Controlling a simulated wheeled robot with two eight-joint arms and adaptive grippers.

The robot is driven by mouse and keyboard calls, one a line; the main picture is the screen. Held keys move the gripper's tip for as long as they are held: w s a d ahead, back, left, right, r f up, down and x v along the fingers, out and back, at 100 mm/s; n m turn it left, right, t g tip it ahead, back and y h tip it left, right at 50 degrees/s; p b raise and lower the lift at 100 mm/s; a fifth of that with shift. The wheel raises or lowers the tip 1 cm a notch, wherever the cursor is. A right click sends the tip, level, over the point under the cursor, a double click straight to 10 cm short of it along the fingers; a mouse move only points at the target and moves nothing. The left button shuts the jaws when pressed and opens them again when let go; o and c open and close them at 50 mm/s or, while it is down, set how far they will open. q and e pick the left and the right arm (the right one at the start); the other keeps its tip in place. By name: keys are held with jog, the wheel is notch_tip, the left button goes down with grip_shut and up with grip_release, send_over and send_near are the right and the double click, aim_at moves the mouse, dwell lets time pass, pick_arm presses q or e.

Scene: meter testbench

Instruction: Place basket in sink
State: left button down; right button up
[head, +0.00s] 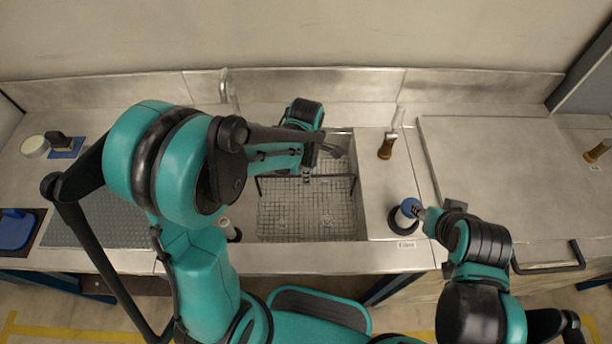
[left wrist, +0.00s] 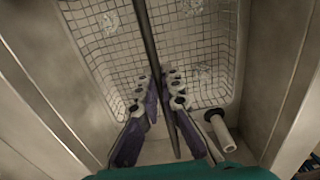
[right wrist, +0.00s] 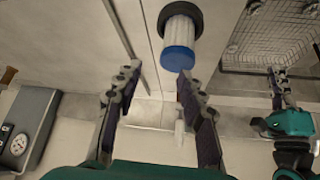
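The wire basket (head: 330,205) is inside the sink (head: 361,215) in the head view, below its rim. I cannot tell whether it rests on the bottom. Its dark handle bar (head: 340,177) crosses above the mesh. My left gripper (head: 307,176) is at the middle of this bar. In the left wrist view, the left fingers (left wrist: 158,98) close around the handle (left wrist: 146,35), with the basket mesh (left wrist: 195,55) beyond. My right gripper (right wrist: 157,82) is open and empty, close to a white cylinder with a blue cap (right wrist: 178,59); it also shows in the head view (head: 417,211).
The blue-capped cylinder (head: 408,204) stands in a dark ring right of the sink. Brown-handled tools (head: 387,148) and a faucet (head: 226,90) are behind. A flat metal lid (head: 500,170) lies to the right.

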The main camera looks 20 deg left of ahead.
pick_arm(q)
jog(key=c, duration=1.7)
grip_release()
jog(key=shift+r, duration=0.15)
notch_tip(320, 180, up, 11)
jog(key=p, duration=0.4)
jog(key=s+a+r+m+t, duration=0.1)
jog(key=s+r+m+t, duration=0.1)
jog(key=m, duration=0.5)
jog(key=s+a+r+m+t, duration=0.2)
jog(key=s+m, duration=0.3)
jog(key=m, duration=0.2)
jog(key=s+a+r+m+t, duration=0.1)
jog(key=s+r+m+t, duration=0.1)
jog(key=m, duration=0.5)
jog(key=shift+s+a+r+t, duration=0.25)
jog(key=shift+s+a+t, duration=0.1)
jog(key=shift+s+t, duration=0.3)
